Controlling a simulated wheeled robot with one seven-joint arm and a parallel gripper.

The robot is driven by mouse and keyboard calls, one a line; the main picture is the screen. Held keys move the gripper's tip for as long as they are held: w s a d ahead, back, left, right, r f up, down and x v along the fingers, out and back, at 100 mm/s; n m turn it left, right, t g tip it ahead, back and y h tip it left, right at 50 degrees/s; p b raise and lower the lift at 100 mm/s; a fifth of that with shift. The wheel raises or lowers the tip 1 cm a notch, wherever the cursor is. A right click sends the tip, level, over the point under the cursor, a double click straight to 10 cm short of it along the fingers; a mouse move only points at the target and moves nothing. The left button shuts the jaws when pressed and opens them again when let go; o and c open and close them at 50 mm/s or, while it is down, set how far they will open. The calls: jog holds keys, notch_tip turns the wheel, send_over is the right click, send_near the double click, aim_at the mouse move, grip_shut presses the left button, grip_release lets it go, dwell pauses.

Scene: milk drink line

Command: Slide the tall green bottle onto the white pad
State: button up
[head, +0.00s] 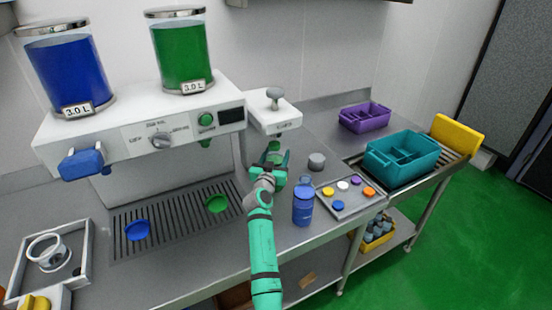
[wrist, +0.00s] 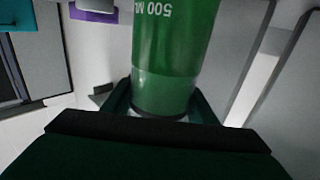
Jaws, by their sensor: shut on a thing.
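My gripper (head: 277,162) is shut on the tall green bottle (head: 274,147), below the small white press-like unit (head: 272,114). In the wrist view the bottle (wrist: 175,55) fills the middle, with its "500 ML" marking upside down. The jaws (wrist: 163,108) sit on both sides of it. In the head view the gripper hides most of the bottle. I cannot make out the white pad for certain; what lies under the bottle is hidden.
A blue bottle (head: 303,207) stands right of my forearm. A grey cylinder (head: 317,160) and a tray of coloured caps (head: 351,205) are further right. The dispenser (head: 135,130) with blue and green tanks stands left. Teal (head: 402,157) and purple (head: 365,118) crates are at right.

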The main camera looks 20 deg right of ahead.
jog(key=shift+x, duration=0.75)
jog(key=o, duration=1.6)
jog(key=v, duration=1.7)
jog(key=shift+s+a, duration=0.2)
jog(key=shift+a, duration=0.2)
